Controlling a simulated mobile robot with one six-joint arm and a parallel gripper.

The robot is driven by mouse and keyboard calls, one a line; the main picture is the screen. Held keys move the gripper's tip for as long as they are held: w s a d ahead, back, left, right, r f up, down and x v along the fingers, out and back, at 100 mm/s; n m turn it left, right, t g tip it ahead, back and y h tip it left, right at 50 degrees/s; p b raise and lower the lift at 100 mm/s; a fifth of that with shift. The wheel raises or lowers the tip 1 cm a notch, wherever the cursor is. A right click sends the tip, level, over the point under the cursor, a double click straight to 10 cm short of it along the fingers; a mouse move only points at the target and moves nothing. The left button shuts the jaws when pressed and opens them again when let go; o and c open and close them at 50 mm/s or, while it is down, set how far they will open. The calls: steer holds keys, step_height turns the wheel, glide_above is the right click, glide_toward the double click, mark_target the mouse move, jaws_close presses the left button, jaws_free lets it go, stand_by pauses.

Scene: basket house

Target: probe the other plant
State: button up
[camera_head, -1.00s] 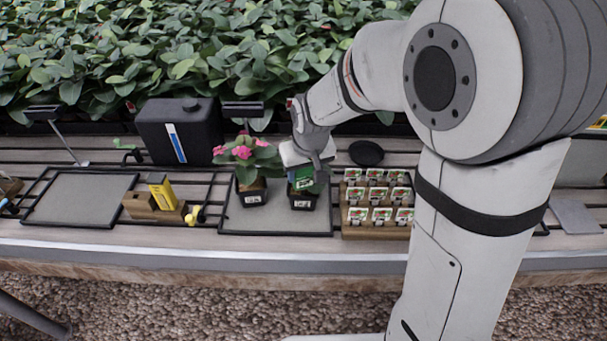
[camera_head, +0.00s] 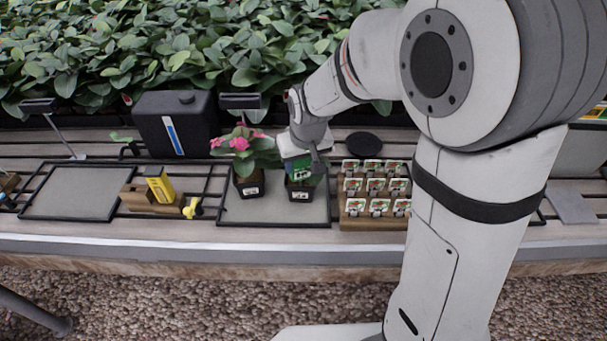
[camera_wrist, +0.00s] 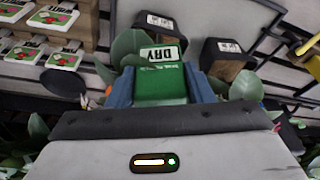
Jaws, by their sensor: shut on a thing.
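My gripper (camera_wrist: 160,92) is shut on a green meter (camera_wrist: 160,90), and its white display reads "DRY". In the head view the green meter (camera_head: 299,167) is over the right black pot (camera_head: 300,191), among green leaves. Whether its tip is in the soil is hidden. The left black pot (camera_head: 249,187) holds a plant with pink flowers (camera_head: 240,143). In the wrist view the right pot (camera_wrist: 157,27) is just beyond the meter, and the left pot (camera_wrist: 225,60) is to its right. Both pots have white labels and stand on a grey mat (camera_head: 274,208).
A wooden rack of seed labels (camera_head: 375,222) stands close right of the pots. A yellow item (camera_head: 160,186) sits in a wooden block (camera_head: 136,199) to the left. A black canister (camera_head: 175,124) and a dark disc (camera_head: 363,144) are behind. The left grey mat (camera_head: 70,193) is bare.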

steer(key=shift+r+p, duration=3)
steer(key=shift+r, duration=1.3)
steer(key=shift+f, duration=0.1)
